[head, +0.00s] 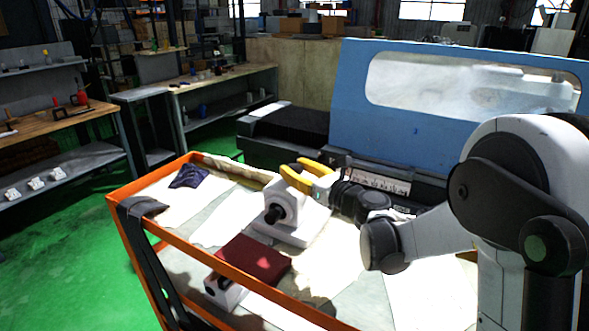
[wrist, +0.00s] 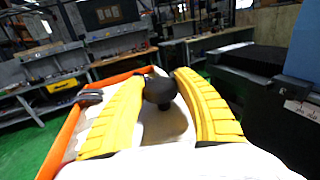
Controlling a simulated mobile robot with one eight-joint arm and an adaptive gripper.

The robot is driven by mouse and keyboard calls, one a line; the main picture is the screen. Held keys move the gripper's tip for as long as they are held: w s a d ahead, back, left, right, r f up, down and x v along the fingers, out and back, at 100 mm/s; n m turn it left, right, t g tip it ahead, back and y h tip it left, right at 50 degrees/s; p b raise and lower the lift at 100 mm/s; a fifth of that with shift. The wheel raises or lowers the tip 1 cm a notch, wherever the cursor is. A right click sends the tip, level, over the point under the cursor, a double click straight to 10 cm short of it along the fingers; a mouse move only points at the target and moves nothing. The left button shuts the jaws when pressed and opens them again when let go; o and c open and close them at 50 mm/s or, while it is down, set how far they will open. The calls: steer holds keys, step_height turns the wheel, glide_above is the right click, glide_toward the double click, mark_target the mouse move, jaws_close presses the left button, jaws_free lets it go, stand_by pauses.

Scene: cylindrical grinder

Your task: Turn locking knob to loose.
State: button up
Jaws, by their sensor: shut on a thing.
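My gripper (head: 296,170) has yellow fingers and reaches in from the right, at the top of a white device (head: 288,235) on the cart. In the wrist view my gripper (wrist: 158,82) has one finger on each side of a round black knob (wrist: 158,90), with a pale part of the device below it. The fingers are shut on this knob, which I take to be the locking knob. In the head view a black knob (head: 273,214) sticks out of the device's front; I cannot tell if it is the same one. No loose or locked marking is readable.
The device stands on an orange-framed cart (head: 200,237). A dark red block (head: 250,262), a second white device (head: 223,291) and a dark blue cloth (head: 190,176) are also on it. A blue machine cover (head: 400,120) stands behind. Green floor is free at left.

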steer(key=shift+y, duration=0.3)
steer(key=n+g+y, duration=0.4)
steer(key=g, duration=0.1)
steer(key=shift+n, duration=0.3)
steer(key=shift+n+g+y+p, duration=0.3)
steer(key=shift+n+g+y, duration=0.3)
steer(key=shift+n+g, duration=1.05)
steer(key=shift+n+g+y+p, duration=0.3)
steer(key=shift+n+g+y, duration=0.45)
steer(key=shift+g, duration=1.6)
steer(key=o, duration=1.2)
steer(key=shift+d, duration=0.1)
steer(key=d, duration=1.1)
steer(key=shift+s+d, duration=0.35)
steer(key=shift+d, duration=0.05)
